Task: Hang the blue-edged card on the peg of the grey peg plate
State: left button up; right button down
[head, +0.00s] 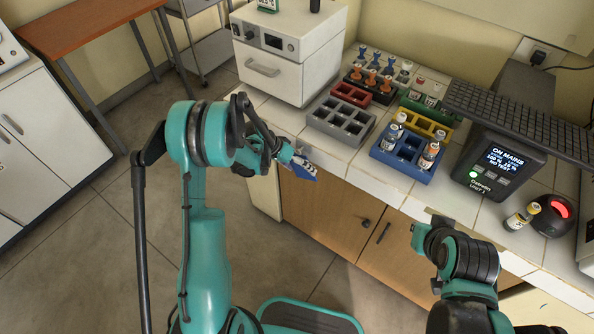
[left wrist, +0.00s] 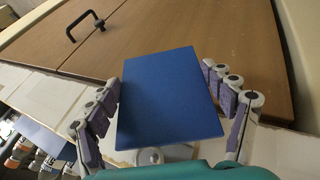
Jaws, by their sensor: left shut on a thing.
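My left gripper (head: 290,156) is shut on a card, holding it in the air in front of the counter's cabinet doors. In the left wrist view the card (left wrist: 168,100) shows a plain blue face between the fingers (left wrist: 162,78), tilted, with a finger along each side. I cannot make out a grey peg plate or its peg in either view.
The tiled counter holds a white incubator box (head: 285,50), a grey rack (head: 340,124), a blue rack (head: 405,155) with vials, a dark display unit (head: 496,165) and a lone vial (head: 522,216). Wooden cabinet doors (head: 325,207) lie below the counter. Open floor is at left.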

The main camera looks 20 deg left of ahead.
pick_arm(q)
jog(key=shift+w+d+f+b, duration=0.2)
jog(key=shift+w+d, duration=0.05)
jog(key=shift+w, duration=0.4)
jog(key=shift+w+d+f+b, duration=0.2)
jog(key=shift+w, duration=0.45)
jog(key=o, duration=0.8)
jog(key=v, duration=1.2)
